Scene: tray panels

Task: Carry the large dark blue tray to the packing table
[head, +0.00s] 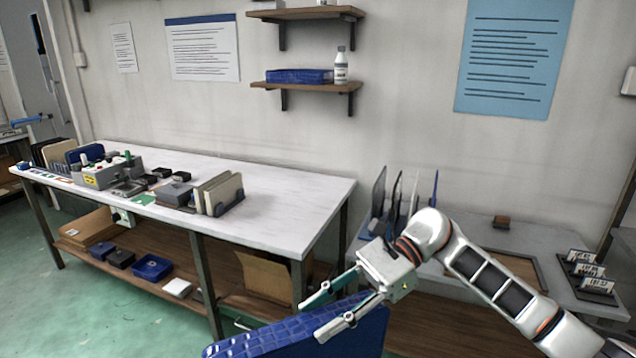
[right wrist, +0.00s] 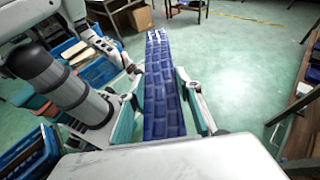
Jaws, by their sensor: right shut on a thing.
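The large dark blue tray (head: 362,332) is at the bottom of the head view, its lower part cut off by the frame. My right gripper (head: 320,320) is shut on its edge, with a teal-padded finger on either side. In the right wrist view the tray (right wrist: 163,85) shows edge-on between the fingers as a long ribbed blue strip, reaching away from the gripper over the floor. A long light-topped table (head: 280,205) stands behind at left; I cannot tell whether it is the packing table.
The long table's right end is bare. Blue crates (right wrist: 85,55) stand at left in the wrist view. Green floor (right wrist: 240,60) is open beyond the tray.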

